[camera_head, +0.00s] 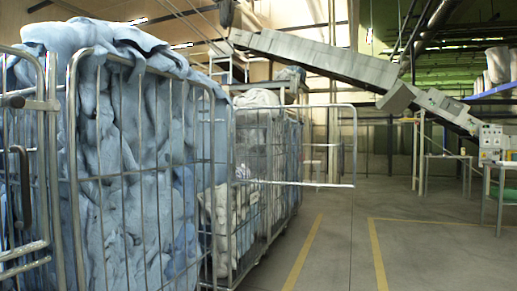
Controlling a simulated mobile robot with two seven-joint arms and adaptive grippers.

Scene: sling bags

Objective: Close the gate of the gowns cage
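A tall metal cage (72,170) stands close on the left, heaped above its top rail with light blue cloth (140,140) that looks like gowns. Behind it and to its right is a second cage (268,190) with white and blue cloth. A barred gate-like panel (354,146) sticks out to the right by this second cage, over the aisle. Where it is hinged, and to which cage it belongs, I cannot tell. No label shows which cage is the gowns cage. Neither of my grippers is in view.
Another barred frame (50,130) with a dark curved handle (22,188) is at the far left edge. The grey floor (345,250) with yellow lines is clear at the middle and right. A conveyor (320,58) slopes overhead; a control box (490,140) and stands are at right.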

